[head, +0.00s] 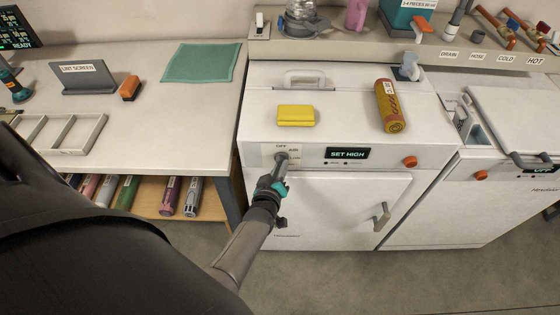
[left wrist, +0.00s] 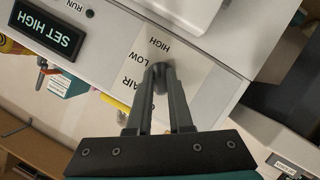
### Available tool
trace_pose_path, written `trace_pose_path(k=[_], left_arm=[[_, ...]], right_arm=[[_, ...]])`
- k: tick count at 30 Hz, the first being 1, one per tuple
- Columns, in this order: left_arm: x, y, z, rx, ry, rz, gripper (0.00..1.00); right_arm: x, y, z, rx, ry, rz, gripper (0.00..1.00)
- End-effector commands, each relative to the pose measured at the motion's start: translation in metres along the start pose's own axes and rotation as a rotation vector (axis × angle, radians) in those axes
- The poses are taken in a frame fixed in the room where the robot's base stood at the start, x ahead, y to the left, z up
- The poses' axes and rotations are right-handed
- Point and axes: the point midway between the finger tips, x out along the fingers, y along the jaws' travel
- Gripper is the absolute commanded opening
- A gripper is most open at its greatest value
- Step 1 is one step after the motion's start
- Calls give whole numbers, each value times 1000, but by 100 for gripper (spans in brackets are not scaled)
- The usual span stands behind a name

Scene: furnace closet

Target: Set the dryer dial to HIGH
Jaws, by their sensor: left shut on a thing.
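The dryer (head: 340,200) is the white machine in the middle of the head view. Its dial (left wrist: 159,80) sits on a pale label plate (head: 268,150) at the left of the front panel. My left gripper (head: 282,158) reaches up to the dial and is shut on it; the left wrist view shows the fingers (left wrist: 158,76) around the small grey knob. The fingers hide where the dial points. The dryer display (head: 348,153) reads SET HIGH. My right gripper is not in view.
An orange button (head: 410,162) and a door handle (head: 381,216) are on the dryer front. A yellow sponge-like block (head: 295,115) and a rolled tube (head: 391,106) lie on top. A second white machine (head: 470,205) stands right, a table (head: 150,130) left.

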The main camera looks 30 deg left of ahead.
Motion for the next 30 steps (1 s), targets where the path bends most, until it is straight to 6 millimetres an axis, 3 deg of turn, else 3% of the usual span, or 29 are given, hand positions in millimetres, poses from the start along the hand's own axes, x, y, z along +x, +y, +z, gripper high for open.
trace_pose_path(k=[22, 23, 30], left_arm=[[0, 0, 0, 87, 2, -35, 0], [0, 0, 0, 87, 2, -35, 20], [0, 0, 0, 85, 2, -35, 47]], right_arm=[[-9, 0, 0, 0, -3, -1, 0], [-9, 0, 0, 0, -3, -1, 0], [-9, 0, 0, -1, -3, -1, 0]])
